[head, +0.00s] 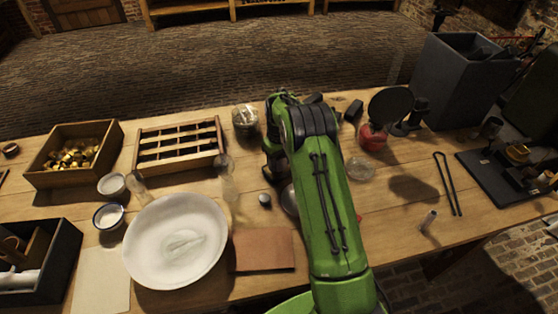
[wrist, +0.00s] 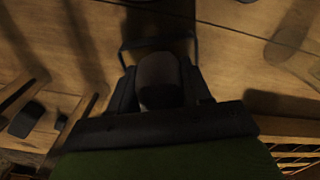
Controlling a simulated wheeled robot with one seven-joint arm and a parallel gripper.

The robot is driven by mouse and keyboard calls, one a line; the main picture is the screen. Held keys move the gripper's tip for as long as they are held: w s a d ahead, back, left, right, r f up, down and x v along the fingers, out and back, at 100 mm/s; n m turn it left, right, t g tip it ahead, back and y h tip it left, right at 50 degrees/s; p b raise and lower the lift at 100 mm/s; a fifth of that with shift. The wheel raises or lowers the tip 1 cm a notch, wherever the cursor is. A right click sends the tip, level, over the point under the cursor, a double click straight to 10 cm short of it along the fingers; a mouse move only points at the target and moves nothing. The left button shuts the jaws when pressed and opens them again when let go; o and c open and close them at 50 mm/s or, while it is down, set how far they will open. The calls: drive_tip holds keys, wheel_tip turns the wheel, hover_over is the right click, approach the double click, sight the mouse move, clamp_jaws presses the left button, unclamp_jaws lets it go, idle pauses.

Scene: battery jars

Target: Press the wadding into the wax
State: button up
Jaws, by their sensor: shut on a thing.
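My gripper (wrist: 158,72) is shut on a dark, round-ended thing (wrist: 160,70) in the wrist view. It sits between the two black fingers, and its lower end is hidden. In the head view my green arm reaches over the middle of the table and hides most of the gripper and whatever is under it. I cannot make out wadding or wax for certain. A wide white bowl (head: 143,222) at the left front has a pale, streaky patch inside. A glass jar (head: 245,118) with mottled contents stands at the back, left of my arm.
A wooden box of brass pieces (head: 45,178), a slotted rack (head: 150,130) and small white cups (head: 108,216) stand left. A brown mat (head: 264,250) lies in front. A red lamp (head: 372,137), a grey bin (head: 445,85) and tongs (head: 447,182) are right.

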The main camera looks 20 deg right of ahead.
drive_tip(key=shift+s+f, duration=0.1)
drive_tip(key=shift+f, duration=0.45)
idle(0.9)
drive_tip(key=shift+r+p, duration=2.3)
drive_tip(key=shift+r, duration=1.3)
